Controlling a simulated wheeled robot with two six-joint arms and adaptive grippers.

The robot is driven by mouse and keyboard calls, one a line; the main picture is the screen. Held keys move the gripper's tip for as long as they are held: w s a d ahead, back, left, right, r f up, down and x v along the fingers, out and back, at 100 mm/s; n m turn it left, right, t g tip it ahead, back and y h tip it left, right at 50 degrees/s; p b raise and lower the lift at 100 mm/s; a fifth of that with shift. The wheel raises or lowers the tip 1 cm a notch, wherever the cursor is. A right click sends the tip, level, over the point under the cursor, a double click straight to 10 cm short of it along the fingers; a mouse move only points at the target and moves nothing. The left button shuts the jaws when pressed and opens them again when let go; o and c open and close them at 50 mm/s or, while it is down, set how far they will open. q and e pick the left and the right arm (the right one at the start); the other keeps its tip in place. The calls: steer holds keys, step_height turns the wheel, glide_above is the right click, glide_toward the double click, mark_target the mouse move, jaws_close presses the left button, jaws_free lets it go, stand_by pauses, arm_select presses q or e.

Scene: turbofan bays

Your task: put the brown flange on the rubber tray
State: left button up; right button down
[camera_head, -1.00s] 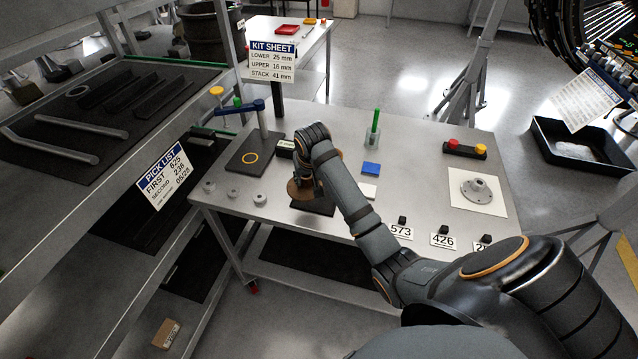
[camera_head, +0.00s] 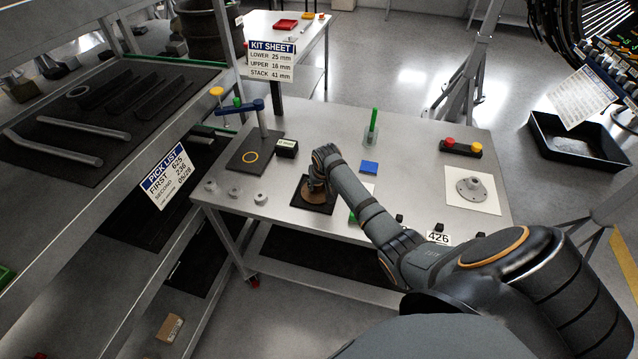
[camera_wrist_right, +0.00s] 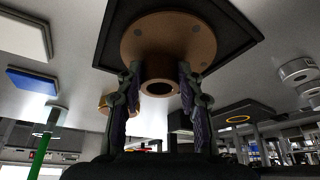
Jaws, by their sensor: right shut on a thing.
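The brown flange (camera_head: 315,198) is a round disc with a short hollow neck. It is over the middle of a black square tray (camera_head: 298,203) on the metal table and looks to be lying on it or very close above. My right gripper (camera_head: 318,186) is shut on the flange. In the right wrist view, the fingers of my right gripper (camera_wrist_right: 159,78) stand on both sides of the neck of the flange (camera_wrist_right: 168,38), with the black tray (camera_wrist_right: 107,45) behind the disc. Any small gap under the disc is hidden. My left gripper is not in view.
A black pad with a yellow ring (camera_head: 250,157) and a post stands to the left. Small grey parts (camera_head: 234,192) sit near the left front edge. A blue block (camera_head: 369,167), a green post (camera_head: 373,120) and a grey flange on a white sheet (camera_head: 474,188) are to the right.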

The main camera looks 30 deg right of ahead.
steer(key=c, duration=0.8)
jaws_free()
steer(key=shift+c, duration=0.2)
steer(key=shift+r, duration=0.1)
steer(key=v, duration=1.2)
steer(key=shift+b, duration=0.45)
